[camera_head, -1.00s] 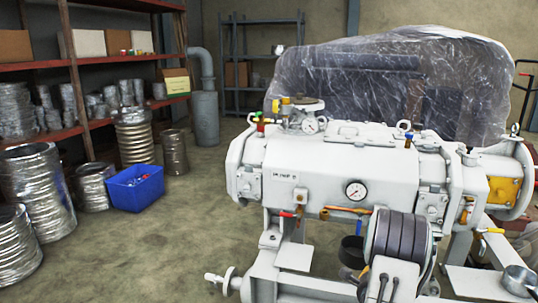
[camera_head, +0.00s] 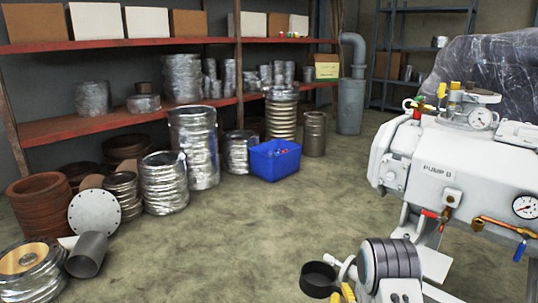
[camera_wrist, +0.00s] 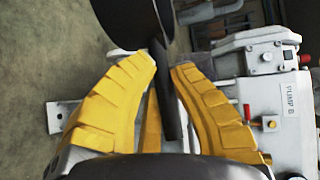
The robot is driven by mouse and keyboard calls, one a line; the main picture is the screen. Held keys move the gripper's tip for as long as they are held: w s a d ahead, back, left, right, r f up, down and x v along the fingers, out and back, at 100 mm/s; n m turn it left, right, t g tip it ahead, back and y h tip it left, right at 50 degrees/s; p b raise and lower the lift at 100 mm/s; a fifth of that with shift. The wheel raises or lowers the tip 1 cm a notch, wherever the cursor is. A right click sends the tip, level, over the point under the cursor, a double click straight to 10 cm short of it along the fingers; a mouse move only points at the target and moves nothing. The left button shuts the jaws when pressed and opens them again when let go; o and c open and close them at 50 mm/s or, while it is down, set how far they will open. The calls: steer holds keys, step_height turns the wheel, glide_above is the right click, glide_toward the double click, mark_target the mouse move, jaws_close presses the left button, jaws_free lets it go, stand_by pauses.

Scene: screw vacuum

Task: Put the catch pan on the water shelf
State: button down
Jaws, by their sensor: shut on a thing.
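The catch pan looks to be the round black pan (camera_head: 318,280) at the lower middle of the head view, left of my arm. In the wrist view its dark bowl (camera_wrist: 130,18) is at the top, beyond my fingertips. A flat dark handle (camera_wrist: 165,95) runs from it between my yellow fingers. My gripper (camera_wrist: 165,75) is shut on this handle; in the head view only bits of yellow finger (camera_head: 346,293) show. A red-edged shelf rack (camera_head: 110,119) stands along the left wall, but I cannot tell which shelf is the water shelf.
The white pump (camera_head: 450,165) stands close on the right, with valves and a gauge. Coiled metal hoses (camera_head: 164,182), a blue crate (camera_head: 274,162) and a grey pipe piece (camera_head: 87,254) stand before the rack. The middle floor (camera_head: 240,235) is clear.

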steer(key=shift+n+y, duration=0.4)
steer(key=shift+y, duration=0.3)
steer(key=a, duration=0.4)
steer(key=shift+w+f, duration=0.1)
steer(key=shift+f, duration=0.15)
steer(key=shift+a+r+p, duration=0.2)
steer(key=shift+r+p, duration=0.25)
steer(key=shift+r, duration=0.2)
step_height(320, 180, up, 39)
steer(key=p, duration=3.7)
glide_above(326, 287)
steer(key=f+v, duration=0.1)
steer(key=v, duration=0.5)
steer(key=shift+s+d+f, duration=0.2)
steer(key=shift+s+f, duration=0.1)
steer(key=shift+f, duration=0.05)
